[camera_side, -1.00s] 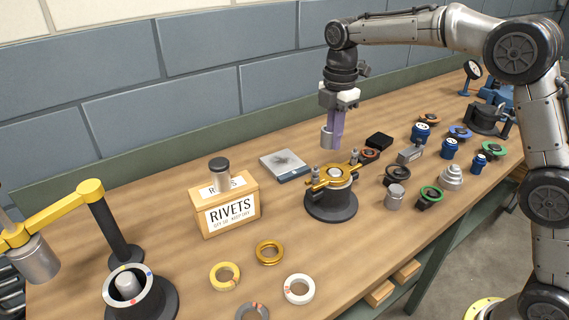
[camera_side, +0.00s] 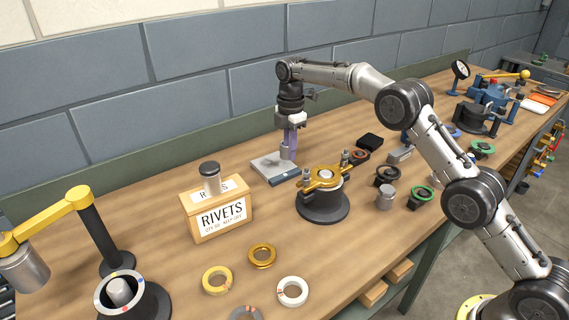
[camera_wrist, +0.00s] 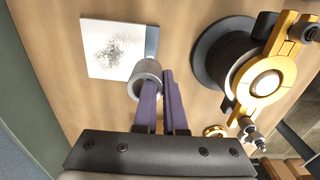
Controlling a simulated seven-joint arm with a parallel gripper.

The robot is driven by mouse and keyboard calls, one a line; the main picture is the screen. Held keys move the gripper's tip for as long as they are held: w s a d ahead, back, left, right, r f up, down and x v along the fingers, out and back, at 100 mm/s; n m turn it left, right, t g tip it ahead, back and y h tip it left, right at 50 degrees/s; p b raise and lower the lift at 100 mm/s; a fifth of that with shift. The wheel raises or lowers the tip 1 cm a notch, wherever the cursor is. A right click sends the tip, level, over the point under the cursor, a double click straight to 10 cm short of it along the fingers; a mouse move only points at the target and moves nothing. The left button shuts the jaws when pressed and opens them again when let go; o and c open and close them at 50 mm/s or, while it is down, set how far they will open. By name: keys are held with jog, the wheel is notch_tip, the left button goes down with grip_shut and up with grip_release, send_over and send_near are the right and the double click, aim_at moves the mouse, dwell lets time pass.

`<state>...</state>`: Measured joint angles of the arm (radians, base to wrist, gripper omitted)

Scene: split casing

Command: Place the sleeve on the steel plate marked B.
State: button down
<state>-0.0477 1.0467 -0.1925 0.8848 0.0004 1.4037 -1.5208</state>
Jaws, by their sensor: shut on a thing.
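The sleeve (camera_side: 285,152) is a short grey metal tube. My gripper (camera_side: 291,141) has purple fingers and is shut on the sleeve. In the wrist view the sleeve (camera_wrist: 145,76) sits at the fingertips (camera_wrist: 160,88), its round opening visible. The steel plate (camera_side: 270,169) is a flat light-grey square on the bench, with a dark speckled patch. In the wrist view the sleeve overlaps the near right corner of the plate (camera_wrist: 98,65). In the side view it appears at the plate's right part. Whether it touches the plate I cannot tell. No letter B is legible.
A black round fixture with a yellow clamp (camera_side: 324,180) stands right of the plate. A wooden RIVETS box (camera_side: 220,214) stands to the left. A black block (camera_side: 370,142) lies behind right. Loose rings (camera_side: 262,256) lie in front. The bench between box and plate is clear.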

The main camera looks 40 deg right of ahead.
aim_at(285, 173)
jog(key=shift+w+f, duration=1.15)
jog(key=shift+f, duration=0.15)
jog(key=shift+w+f, duration=0.1)
jog(key=shift+f, duration=1.5)
jog(key=shift+f, duration=0.1)
jog(key=shift+f, duration=0.1)
jog(key=c, duration=1)
grip_release()
notch_tip(285, 173, up, 8)
